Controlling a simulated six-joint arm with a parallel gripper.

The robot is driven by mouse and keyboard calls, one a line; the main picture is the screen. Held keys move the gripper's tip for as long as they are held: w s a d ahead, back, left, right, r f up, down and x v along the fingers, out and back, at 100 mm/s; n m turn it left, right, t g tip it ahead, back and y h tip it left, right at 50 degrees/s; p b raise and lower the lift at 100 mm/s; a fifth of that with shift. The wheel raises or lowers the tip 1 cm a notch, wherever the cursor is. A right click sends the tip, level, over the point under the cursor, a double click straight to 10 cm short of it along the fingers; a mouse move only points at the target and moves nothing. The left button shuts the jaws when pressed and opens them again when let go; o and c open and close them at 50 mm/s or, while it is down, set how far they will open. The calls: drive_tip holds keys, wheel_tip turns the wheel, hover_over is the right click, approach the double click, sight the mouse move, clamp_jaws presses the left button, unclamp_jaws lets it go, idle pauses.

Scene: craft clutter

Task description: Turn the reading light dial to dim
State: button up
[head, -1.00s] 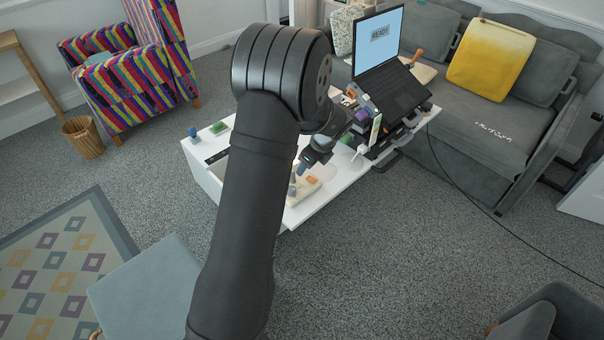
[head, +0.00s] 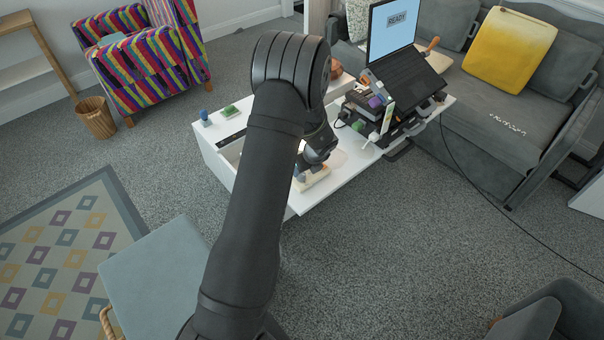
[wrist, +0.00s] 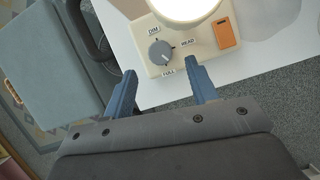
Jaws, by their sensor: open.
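The reading light has a cream base (wrist: 190,35) and a bright round lamp (wrist: 183,7) at the top of the wrist view. Its grey round dial (wrist: 160,53) sits on the base among the labels DIM, READ and FULL. A pale pointer mark on the dial seems to face the READ side, but it is small. My gripper (wrist: 161,69) is open, with blue fingers just short of the dial, one to each side, and nothing between them. In the head view the base (head: 315,180) shows partly behind my gripper, and the dial is hidden.
An orange piece (wrist: 226,34) lies on the base's right part. The white table (head: 345,182) also bears a laptop (head: 405,80) on a cluttered stand, a green block (head: 230,111) and a blue item (head: 205,117). A grey-blue stool (head: 160,275) stands in front. The table's front edge is close.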

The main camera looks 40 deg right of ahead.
drive_tip(key=shift+x, duration=2.7)
drive_tip(key=c, duration=1)
